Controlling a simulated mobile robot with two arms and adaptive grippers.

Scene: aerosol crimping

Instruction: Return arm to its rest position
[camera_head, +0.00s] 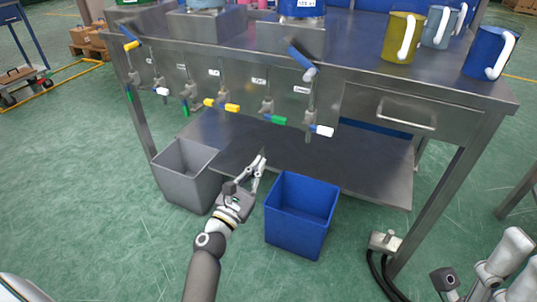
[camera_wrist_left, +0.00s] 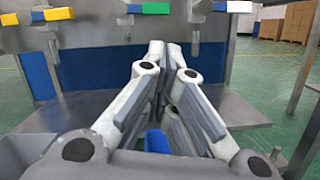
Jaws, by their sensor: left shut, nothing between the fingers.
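My left gripper (camera_head: 259,162) is in front of the steel workbench, above the gap between a grey bin and a blue bin. It is shut and empty. In the left wrist view its fingers (camera_wrist_left: 172,48) come together at the tips, in front of the bench's lower part. At the bottom right of the head view, part of my right arm (camera_head: 500,265) shows, but its fingers cannot be made out.
The grey bin (camera_head: 168,181) and blue bin (camera_head: 300,212) stand on the green floor before the workbench (camera_head: 455,95). Valves with coloured handles, such as a green one (camera_head: 273,119), line the bench front. Yellow, grey and blue jugs stand on top. A foot pedal (camera_head: 385,242) lies at right.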

